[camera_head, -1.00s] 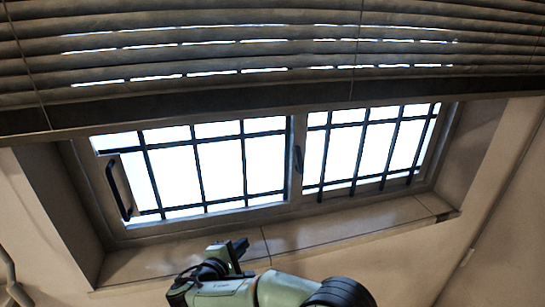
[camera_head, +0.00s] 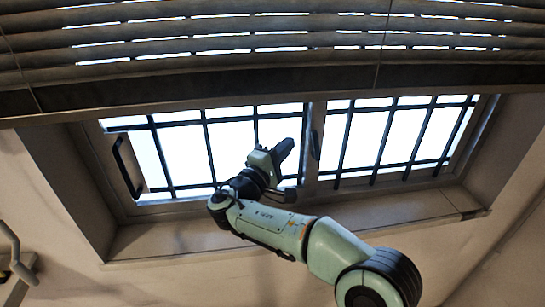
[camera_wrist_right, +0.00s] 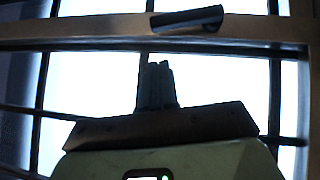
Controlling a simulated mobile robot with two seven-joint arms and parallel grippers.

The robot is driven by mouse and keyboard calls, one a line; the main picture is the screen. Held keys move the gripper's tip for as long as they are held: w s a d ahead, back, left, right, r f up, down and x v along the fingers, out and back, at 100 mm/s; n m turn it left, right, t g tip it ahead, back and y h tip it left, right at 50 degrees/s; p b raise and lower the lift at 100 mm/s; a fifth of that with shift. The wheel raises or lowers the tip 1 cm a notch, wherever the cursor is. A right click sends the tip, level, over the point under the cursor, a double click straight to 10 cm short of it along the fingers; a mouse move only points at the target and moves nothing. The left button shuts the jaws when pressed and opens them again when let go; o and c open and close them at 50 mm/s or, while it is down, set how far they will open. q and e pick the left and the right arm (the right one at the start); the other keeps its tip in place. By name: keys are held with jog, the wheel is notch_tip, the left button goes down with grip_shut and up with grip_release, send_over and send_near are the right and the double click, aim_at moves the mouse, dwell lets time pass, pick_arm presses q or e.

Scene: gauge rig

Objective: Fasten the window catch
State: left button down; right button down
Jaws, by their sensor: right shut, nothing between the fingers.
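The window catch (camera_head: 314,145) is a small dark handle on the middle upright of the window frame, seen nearly lengthwise along that upright. In the wrist view, a dark handle (camera_wrist_right: 187,19) lies across the frame bar near the top. My right gripper (camera_head: 284,149) is in front of the left pane, a little left of the catch. Its fingers are together and empty. In the wrist view the closed fingertips (camera_wrist_right: 155,64) point towards the bar, with a visible gap below the handle. My left gripper is out of view.
A larger dark handle (camera_head: 128,168) is at the left edge of the left pane. Dark bars cross both bright panes. A slatted blind (camera_head: 240,45) hangs over the top of the window. The sill (camera_head: 390,212) below is bare at the right.

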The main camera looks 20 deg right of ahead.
aim_at(312, 135)
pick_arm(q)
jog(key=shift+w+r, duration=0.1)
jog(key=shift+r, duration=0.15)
pick_arm(e)
jog(key=shift+s+d+r, duration=0.15)
jog(key=shift+d, duration=0.5)
jog(key=shift+s+d+r, duration=0.1)
jog(key=shift+d+r, duration=0.05)
jog(key=shift+d, duration=0.5)
jog(key=shift+s+d+r, duration=0.15)
jog(key=shift+d, duration=0.5)
jog(key=shift+s+d+r+m+g+y, duration=0.15)
jog(key=shift+d+r+m+g+y, duration=0.15)
jog(key=shift+d+m+y, duration=0.2)
jog(key=shift+s+d+r+m+g+y, duration=0.1)
jog(key=shift+d+r+m+g+y, duration=0.25)
jog(key=shift+m, duration=0.25)
jog(key=shift+f, duration=0.1)
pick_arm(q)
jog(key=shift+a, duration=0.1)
